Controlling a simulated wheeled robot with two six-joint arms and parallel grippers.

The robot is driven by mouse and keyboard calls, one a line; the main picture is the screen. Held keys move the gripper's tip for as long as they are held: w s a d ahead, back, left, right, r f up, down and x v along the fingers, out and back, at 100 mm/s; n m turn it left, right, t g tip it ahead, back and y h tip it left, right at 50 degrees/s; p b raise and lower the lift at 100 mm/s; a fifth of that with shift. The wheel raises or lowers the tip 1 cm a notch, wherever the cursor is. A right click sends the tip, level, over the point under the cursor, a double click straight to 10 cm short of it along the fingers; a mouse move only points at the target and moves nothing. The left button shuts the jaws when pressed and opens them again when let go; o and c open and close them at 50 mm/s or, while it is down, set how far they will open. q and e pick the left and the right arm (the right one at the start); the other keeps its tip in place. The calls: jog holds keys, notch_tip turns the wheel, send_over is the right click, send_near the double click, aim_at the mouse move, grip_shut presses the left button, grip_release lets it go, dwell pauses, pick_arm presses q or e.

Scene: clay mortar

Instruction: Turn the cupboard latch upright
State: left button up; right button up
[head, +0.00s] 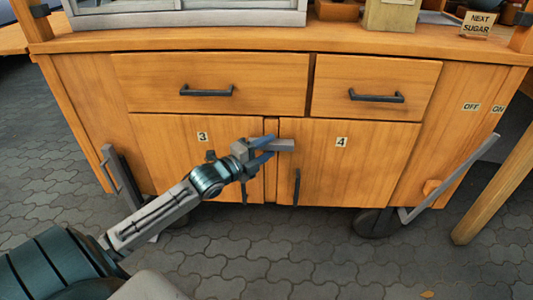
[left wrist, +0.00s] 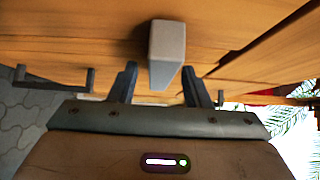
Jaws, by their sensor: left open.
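The cupboard latch (head: 284,145) is a grey bar at the seam between door 3 and door 4. It lies roughly level, its visible end over door 4. My left gripper (head: 268,146) is at the latch and hides its left part. In the left wrist view, the latch (left wrist: 167,45) shows as a grey block between the two open fingers (left wrist: 160,85), with a gap on each side. My right gripper is in neither view.
Cupboard door 3 (head: 170,160) and cupboard door 4 (head: 350,165) are closed, each with a dark upright handle. Two drawers with dark handles sit above, the left drawer (head: 260,75) and right drawer (head: 390,75). A grey lever (head: 455,175) slants at the right.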

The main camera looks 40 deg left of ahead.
pick_arm(q)
jog(key=shift+w, duration=0.1)
jog(key=shift+c, duration=0.2)
grip_shut()
